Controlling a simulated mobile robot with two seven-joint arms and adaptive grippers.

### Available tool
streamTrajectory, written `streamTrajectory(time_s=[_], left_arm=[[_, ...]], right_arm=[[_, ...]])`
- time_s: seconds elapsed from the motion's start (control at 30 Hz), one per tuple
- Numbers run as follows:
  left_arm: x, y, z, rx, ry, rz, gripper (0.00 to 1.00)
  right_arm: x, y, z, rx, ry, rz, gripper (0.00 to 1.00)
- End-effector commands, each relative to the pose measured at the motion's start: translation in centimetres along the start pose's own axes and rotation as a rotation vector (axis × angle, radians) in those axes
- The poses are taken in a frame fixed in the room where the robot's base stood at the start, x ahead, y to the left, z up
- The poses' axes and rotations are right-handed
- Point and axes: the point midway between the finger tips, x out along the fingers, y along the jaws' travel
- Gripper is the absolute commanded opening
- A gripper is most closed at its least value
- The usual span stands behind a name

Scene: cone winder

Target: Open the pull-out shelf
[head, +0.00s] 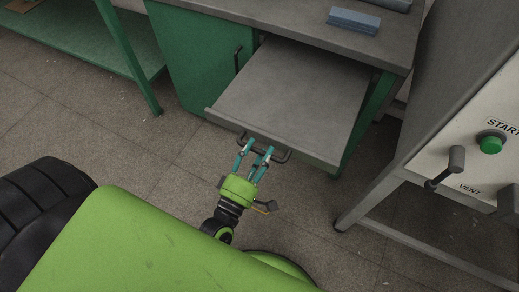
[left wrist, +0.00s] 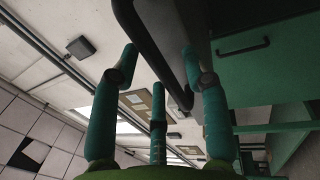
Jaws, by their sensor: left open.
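The pull-out shelf (head: 298,85) is a flat grey board that stands well out from under the grey tabletop of the green workbench. A dark bar handle (head: 287,156) runs along its front edge. My left gripper (head: 256,150), green with teal fingers, is at this handle with its fingers spread and open. In the left wrist view the dark handle (left wrist: 152,42) passes between or just beyond the spread fingers (left wrist: 160,68); I cannot tell whether they touch it. My right gripper is not in view.
The green cabinet door (head: 205,62) with a dark handle is left of the shelf. A blue block (head: 354,20) lies on the grey tabletop (head: 290,15). A grey machine with a green START button (head: 491,145) stands at the right. A green table (head: 75,45) is at the upper left.

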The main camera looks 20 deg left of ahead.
Motion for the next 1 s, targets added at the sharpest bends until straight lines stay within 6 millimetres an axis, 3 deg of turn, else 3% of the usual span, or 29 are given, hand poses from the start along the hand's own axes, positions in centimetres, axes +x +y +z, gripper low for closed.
streamTrajectory(time_s=[0.5, 0.7, 1.0], left_arm=[[-9.9, -0.1, 0.0, 0.000, -0.002, -0.006, 0.46], [-11.3, 0.0, 0.0, 0.001, -0.003, -0.003, 0.46], [-11.4, 0.0, 0.0, 0.000, -0.002, -0.002, 0.46]], right_arm=[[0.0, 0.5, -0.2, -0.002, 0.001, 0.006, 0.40], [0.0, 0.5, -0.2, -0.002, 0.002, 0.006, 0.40], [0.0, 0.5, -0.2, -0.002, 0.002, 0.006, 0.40]])
